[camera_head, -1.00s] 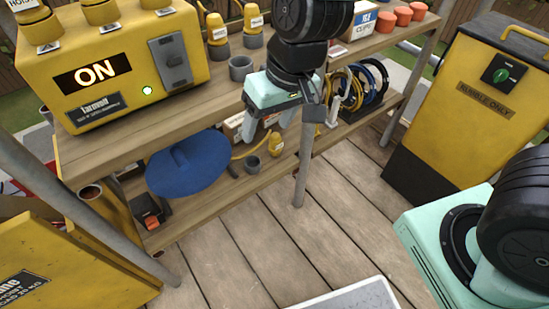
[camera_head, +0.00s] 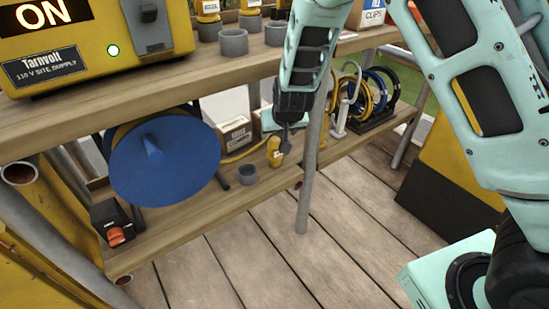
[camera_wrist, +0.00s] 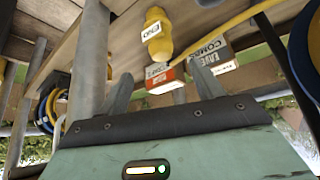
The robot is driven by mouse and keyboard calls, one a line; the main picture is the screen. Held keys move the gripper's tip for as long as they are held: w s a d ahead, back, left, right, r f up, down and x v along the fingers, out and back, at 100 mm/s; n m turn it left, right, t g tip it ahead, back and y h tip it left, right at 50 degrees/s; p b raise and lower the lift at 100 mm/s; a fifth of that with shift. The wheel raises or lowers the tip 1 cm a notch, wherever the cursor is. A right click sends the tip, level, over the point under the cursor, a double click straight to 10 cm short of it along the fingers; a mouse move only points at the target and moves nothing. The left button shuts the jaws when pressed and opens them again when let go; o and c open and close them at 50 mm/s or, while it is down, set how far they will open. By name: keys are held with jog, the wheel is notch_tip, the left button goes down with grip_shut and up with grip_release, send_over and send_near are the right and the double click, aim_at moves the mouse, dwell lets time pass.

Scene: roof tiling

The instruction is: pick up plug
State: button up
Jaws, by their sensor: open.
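The yellow plug (camera_head: 274,153) stands on the lower shelf, with a yellow cable running left from it toward the blue reel. In the wrist view, which is upside down, the plug (camera_wrist: 157,36) shows a white label, partly readable as "END", and lies ahead, between the lines of the two fingers. My gripper (camera_head: 285,142) is low at the lower shelf, just right of the plug in the head view. In the wrist view my gripper (camera_wrist: 160,88) is open, with nothing between its fingers. The head view mostly hides the fingers.
Small boxes (camera_head: 236,134) sit behind. A metal post (camera_head: 310,165) stands close to my gripper's right. The upper shelf (camera_head: 100,125) is above; the deck (camera_head: 250,250) in front is clear.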

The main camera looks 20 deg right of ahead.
aim_at(276, 142)
jog(key=b+x, duration=0.2)
jog(key=x, duration=0.6)
jog(key=shift+s+b, duration=0.15)
jog(key=shift+b, duration=0.25)
jog(key=b+x, duration=0.2)
jog(key=x, duration=0.2)
jog(key=shift+a+f+b, duration=0.1)
jog(key=shift+f+b, duration=0.25)
jog(key=shift+w+f, duration=0.25)
jog(key=shift+f, duration=0.05)
jog(key=c, duration=1.2)
